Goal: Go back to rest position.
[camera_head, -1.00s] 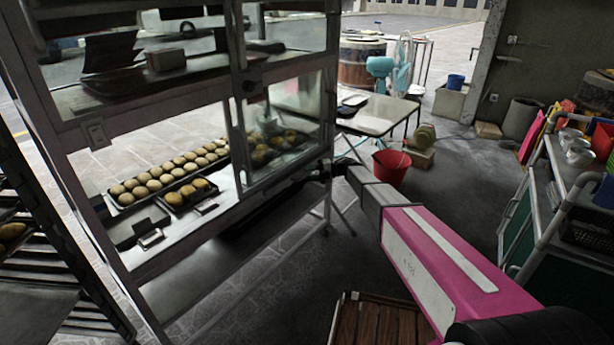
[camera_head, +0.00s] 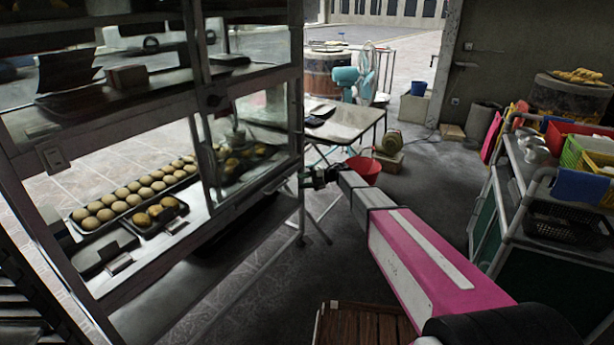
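My gripper (camera_head: 306,179) is at the far end of my pink and grey arm, beside the right end of the glass display cabinet (camera_head: 205,222). It is small and dark in the view, and I cannot tell whether its fingers are open or shut. I see nothing clearly held in it. I cannot tell whether it touches the cabinet's edge. My arm reaches from the lower right towards the middle of the view, above the floor.
The cabinet holds trays of round buns (camera_head: 135,196). A red bucket (camera_head: 364,170), a table (camera_head: 345,124) and a teal fan (camera_head: 347,78) stand beyond my gripper. A cart (camera_head: 530,190) with baskets is at right. A wooden slatted crate (camera_head: 365,325) lies below my arm. The central floor is clear.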

